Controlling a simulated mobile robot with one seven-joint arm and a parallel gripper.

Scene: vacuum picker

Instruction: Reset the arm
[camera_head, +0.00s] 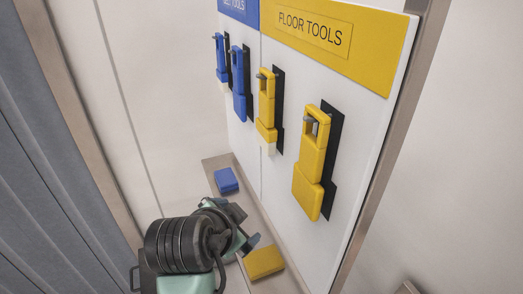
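My arm comes in from the bottom of the head view, with a large dark ribbed joint and pale green links. My gripper (248,242) is at its end, low in front of the tool board. It sits over the ledge, between a blue block and a yellow block in the picture. The arm partly hides its fingers, so I cannot tell how far apart they are. I see nothing clearly held in it.
A blue block (226,180) and a yellow block (264,262) lie on the ledge (218,163). A grey curtain-like surface (50,210) is at left.

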